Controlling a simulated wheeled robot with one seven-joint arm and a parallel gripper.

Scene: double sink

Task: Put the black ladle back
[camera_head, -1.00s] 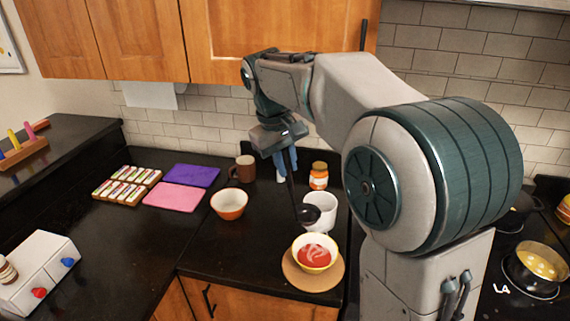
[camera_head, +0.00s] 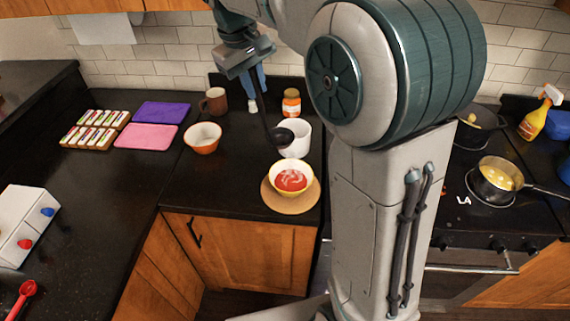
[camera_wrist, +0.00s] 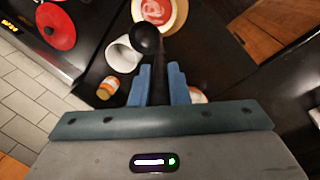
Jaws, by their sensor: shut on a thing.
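My gripper (camera_head: 254,80) has blue fingers and is shut on the handle of the black ladle (camera_head: 280,136). The ladle hangs down from the gripper, with its bowl at the bottom. In the head view the bowl overlaps the upper left rim of the white canister (camera_head: 295,139); I cannot tell whether they touch. In the wrist view the gripper (camera_wrist: 159,84) holds the handle between its fingers, and the ladle's bowl (camera_wrist: 147,38) shows beside the canister's open mouth (camera_wrist: 122,55).
A bowl of red soup (camera_head: 292,180) stands on a round board in front of the canister. A pot (camera_head: 497,179) is on the stove at right.

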